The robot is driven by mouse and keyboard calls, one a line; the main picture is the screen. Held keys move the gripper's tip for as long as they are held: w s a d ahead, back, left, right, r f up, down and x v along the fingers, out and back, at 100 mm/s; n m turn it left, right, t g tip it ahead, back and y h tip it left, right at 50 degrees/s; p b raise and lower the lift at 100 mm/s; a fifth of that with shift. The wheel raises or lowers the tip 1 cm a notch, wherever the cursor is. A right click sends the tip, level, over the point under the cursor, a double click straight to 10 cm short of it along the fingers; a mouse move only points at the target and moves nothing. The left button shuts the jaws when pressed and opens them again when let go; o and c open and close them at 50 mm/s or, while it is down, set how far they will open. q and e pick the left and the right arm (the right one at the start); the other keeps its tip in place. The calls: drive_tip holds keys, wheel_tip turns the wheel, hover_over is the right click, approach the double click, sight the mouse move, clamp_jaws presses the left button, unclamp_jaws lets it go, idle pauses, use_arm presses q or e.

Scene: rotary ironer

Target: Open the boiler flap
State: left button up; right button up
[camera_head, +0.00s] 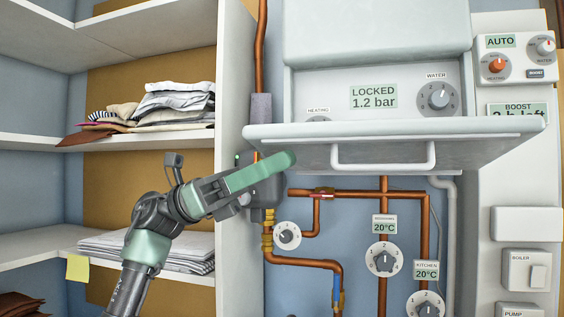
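The white boiler (376,32) hangs on the wall right of centre. Its flap (470,151) is folded down and sticks out toward me, with a white bar handle (383,165) on its underside. Above the flap, the panel behind it shows a display (373,96) reading "LOCKED 1.2 bar" and a water knob (438,97). My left gripper (288,160) is just below the flap's left part, left of the handle, its fingers pointing right. I cannot tell whether it is open or touches the flap. My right gripper is out of view.
Shelves with folded cloths (172,106) stand at the left, their side wall (232,70) close to the boiler. Copper pipes (384,220) and dials (384,259) are below the flap. A control unit (518,60) and switches (527,270) are at the right.

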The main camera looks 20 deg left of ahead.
use_arm(q)
drive_tip(key=v, duration=0.7)
drive_tip(key=shift+w+a, duration=0.3)
drive_tip(key=shift+a, duration=0.15)
drive_tip(key=shift+d, duration=0.1)
idle(0.3)
